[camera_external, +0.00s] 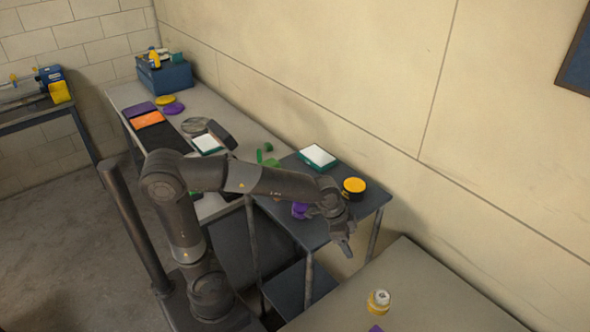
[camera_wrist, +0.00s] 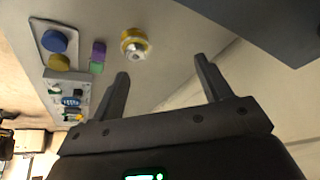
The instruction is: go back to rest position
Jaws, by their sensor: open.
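My arm reaches to the right in the external view. My gripper (camera_external: 345,240) hangs past the front right corner of the dark side table (camera_external: 318,236), with nothing visible in it. In the wrist view my gripper (camera_wrist: 162,84) is open, with its two fingers apart and empty. A yellow and white round item (camera_wrist: 135,44) lies beyond the left finger in the wrist view. It stands on the near grey table (camera_external: 420,290) in the external view (camera_external: 378,301), apart from my gripper.
On the dark side table are a white-topped green box (camera_external: 318,156), a yellow-topped black tin (camera_external: 354,187) and a purple item (camera_external: 299,210) beside my arm. A long table (camera_external: 235,127) behind bears a blue bin (camera_external: 166,76). The wall (camera_external: 400,120) closes off the right.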

